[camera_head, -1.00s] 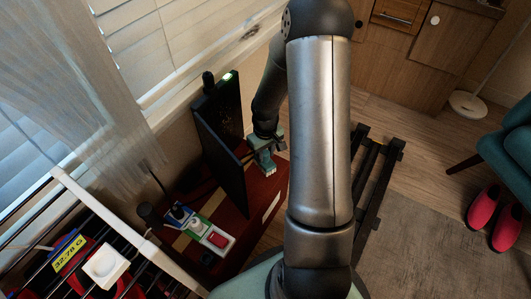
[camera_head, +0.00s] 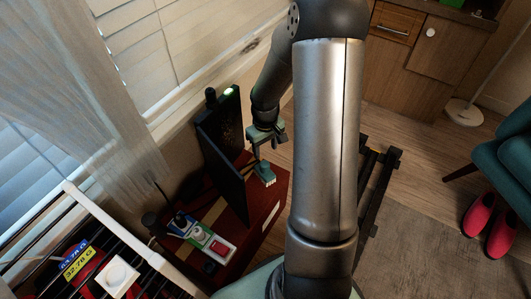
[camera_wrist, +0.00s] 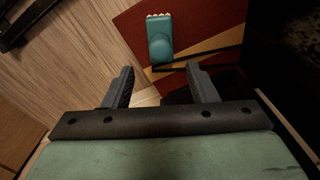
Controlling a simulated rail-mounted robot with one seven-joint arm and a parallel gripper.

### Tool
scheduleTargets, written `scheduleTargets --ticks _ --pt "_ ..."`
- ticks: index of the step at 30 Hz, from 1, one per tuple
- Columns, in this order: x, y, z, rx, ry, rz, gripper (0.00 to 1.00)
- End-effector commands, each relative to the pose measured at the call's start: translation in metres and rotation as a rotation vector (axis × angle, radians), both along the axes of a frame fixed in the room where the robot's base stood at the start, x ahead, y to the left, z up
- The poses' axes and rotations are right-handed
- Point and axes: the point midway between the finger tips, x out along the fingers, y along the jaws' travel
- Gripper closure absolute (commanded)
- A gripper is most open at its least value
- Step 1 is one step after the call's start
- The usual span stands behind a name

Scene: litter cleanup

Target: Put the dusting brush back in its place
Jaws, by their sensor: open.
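The dusting brush (camera_head: 265,173), teal with pale bristles at one end, lies on the red tabletop (camera_head: 243,231) beside the dark upright screen (camera_head: 222,150). In the wrist view the brush (camera_wrist: 160,40) lies beyond my fingertips, between their lines, with its bristles pointing away. My gripper (camera_head: 268,144) is above the brush and apart from it. In the wrist view my gripper (camera_wrist: 162,85) is open, with nothing between its fingers.
A power strip (camera_head: 206,240) with plugs lies on the near part of the tabletop. A white rack (camera_head: 115,235) stands at the lower left. The window blinds (camera_head: 200,60) are behind the screen. Red slippers (camera_head: 490,220) lie on the floor at right.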

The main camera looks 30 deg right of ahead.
Motion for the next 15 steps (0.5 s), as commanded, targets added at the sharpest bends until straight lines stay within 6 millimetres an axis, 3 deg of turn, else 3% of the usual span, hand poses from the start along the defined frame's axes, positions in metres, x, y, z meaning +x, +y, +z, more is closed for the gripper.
scheduleTargets --ticks 1,6,15 --pt "0.0 0.0 0.012 -0.001 -0.002 0.0 0.48" --pt "0.0 0.0 0.029 0.0 0.0 -0.001 0.48" --pt "0.0 0.0 0.032 0.0 0.0 0.0 0.48"
